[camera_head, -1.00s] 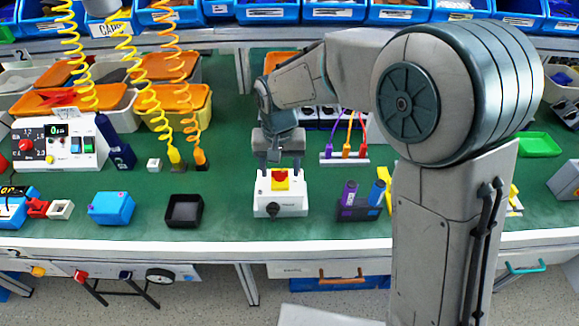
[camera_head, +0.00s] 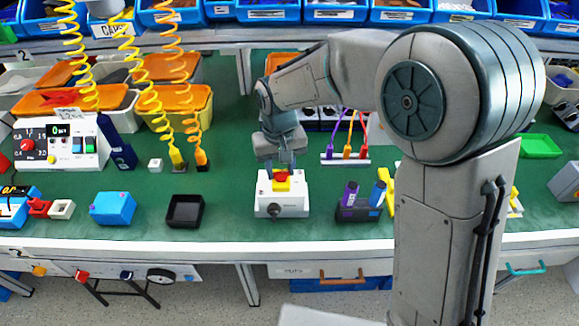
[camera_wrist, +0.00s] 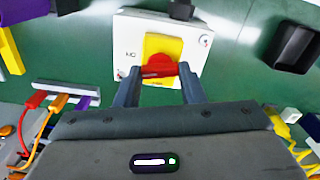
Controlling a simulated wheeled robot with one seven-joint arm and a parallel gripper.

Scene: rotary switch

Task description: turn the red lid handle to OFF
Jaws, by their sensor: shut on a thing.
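The white switch box (camera_head: 293,196) stands upright on the green bench near its front edge. A yellow plate (camera_head: 281,186) on its top carries the red handle (camera_head: 282,176). In the wrist view the red handle (camera_wrist: 160,67) lies across the yellow plate (camera_wrist: 168,46), between the fingertips. My gripper (camera_wrist: 160,82) is shut on the red handle from above, one finger at each end. In the head view my gripper (camera_head: 281,168) hides part of the handle. A dark knob (camera_head: 274,210) is on the box's front face. The box's printed labels are too small to read surely.
A black open tray (camera_head: 185,210) and a blue box (camera_head: 112,208) stand left of the switch box. A dark holder with purple and blue items (camera_head: 360,207) stands close on its right. A white strip with colored cables (camera_head: 344,161) lies behind right.

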